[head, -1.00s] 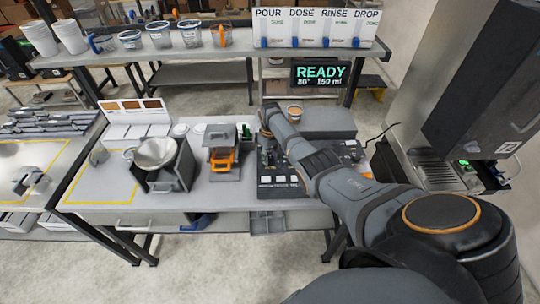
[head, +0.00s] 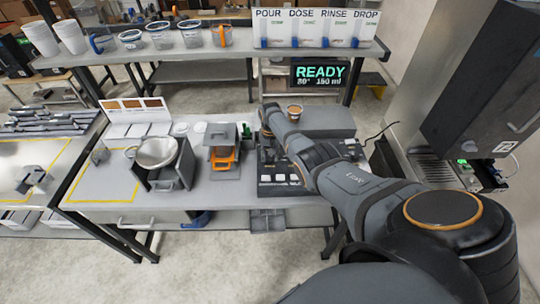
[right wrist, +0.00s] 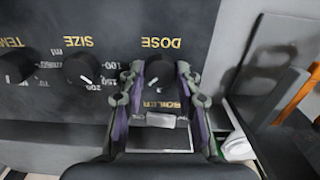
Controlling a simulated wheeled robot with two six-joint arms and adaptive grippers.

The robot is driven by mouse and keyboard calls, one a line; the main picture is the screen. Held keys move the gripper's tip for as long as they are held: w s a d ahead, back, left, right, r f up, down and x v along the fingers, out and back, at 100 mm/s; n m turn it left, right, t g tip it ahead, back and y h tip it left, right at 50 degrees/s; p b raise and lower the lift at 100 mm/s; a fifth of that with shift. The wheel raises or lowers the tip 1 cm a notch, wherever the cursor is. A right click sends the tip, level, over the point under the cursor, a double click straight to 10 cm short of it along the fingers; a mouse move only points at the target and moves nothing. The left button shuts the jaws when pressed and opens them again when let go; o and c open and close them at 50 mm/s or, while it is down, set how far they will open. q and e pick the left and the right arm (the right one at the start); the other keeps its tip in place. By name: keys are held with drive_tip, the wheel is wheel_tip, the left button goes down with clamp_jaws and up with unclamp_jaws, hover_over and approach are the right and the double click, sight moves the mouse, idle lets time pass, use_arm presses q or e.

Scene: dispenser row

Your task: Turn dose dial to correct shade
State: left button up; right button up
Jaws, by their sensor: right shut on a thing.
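The dose dial (right wrist: 160,74) is a dark round knob under the upside-down word DOSE in the right wrist view. My right gripper (right wrist: 159,84) is shut on it, one finger on each side. The dial's pointer and scale are mostly hidden by the fingers. In the head view the control panel (head: 274,170) stands on the bench, and my right arm covers much of it and the gripper. A card with brown shade swatches (head: 135,104) stands at the back left of the bench. My left gripper is not in view.
The size dial (right wrist: 82,70) and the temperature dial (right wrist: 16,68) sit beside the dose dial. A grey and orange device (head: 224,155) and a metal bowl (head: 156,152) stand left of the panel. A cup (head: 295,110) stands behind. A screen (head: 320,74) reads READY.

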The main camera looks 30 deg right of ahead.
sight(270, 157)
drive_tip(key=shift+r, duration=0.1)
idle(0.4)
drive_tip(key=o, duration=1.1)
drive_tip(key=shift+o, duration=0.2)
wheel_tip(270, 157, up, 12)
